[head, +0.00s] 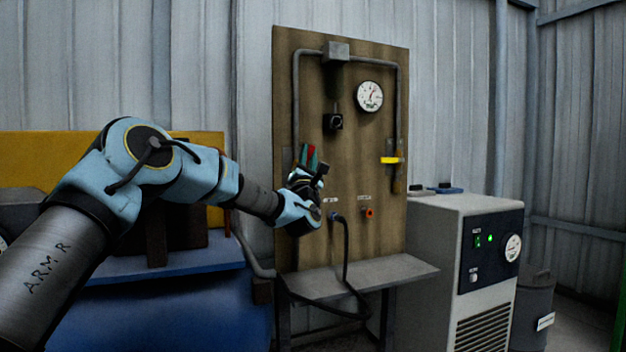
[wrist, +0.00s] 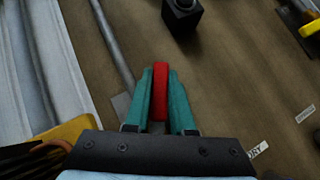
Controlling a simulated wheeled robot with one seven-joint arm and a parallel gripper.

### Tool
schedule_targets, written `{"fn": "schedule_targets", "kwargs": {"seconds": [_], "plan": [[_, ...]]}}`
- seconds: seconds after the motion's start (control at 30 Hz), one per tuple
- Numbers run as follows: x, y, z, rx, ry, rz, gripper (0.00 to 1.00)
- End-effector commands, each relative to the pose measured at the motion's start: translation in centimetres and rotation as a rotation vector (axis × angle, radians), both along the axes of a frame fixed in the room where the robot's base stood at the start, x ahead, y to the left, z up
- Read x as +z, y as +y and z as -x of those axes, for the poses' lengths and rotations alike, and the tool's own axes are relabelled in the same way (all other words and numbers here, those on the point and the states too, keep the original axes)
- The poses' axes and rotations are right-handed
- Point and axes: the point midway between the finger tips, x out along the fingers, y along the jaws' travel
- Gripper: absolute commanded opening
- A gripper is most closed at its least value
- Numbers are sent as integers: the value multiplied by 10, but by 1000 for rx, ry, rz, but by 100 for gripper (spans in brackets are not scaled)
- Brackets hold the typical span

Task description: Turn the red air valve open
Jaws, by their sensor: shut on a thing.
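The red air valve's handle (wrist: 160,90) sits between the two teal fingers of my gripper (wrist: 160,100) in the wrist view, with a finger against each side. In the head view the red handle (head: 311,153) shows as a narrow upright strip between the fingertips of my gripper (head: 310,158), at the left side of the brown board (head: 350,240). My gripper is shut on the handle. The valve body behind the handle is hidden by my gripper in both views.
A yellow handle (head: 391,160) is on the right pipe. A gauge (head: 369,96) and a black fitting (head: 333,122) are on the board above my gripper. A black hose (head: 345,250) hangs below. A grey shelf (head: 400,273) and a white machine (head: 440,235) stand at right.

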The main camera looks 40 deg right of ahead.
Motion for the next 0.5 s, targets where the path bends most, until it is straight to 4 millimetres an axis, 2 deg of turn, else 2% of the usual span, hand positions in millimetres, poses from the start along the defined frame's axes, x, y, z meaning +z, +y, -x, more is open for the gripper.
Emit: {"fn": "schedule_targets", "kwargs": {"seconds": [0.03, 0.5], "plan": [[-10, 2, -2, 1, 17, 43, 0], [1, 21, -8, 2, 151, 384, 0]]}}
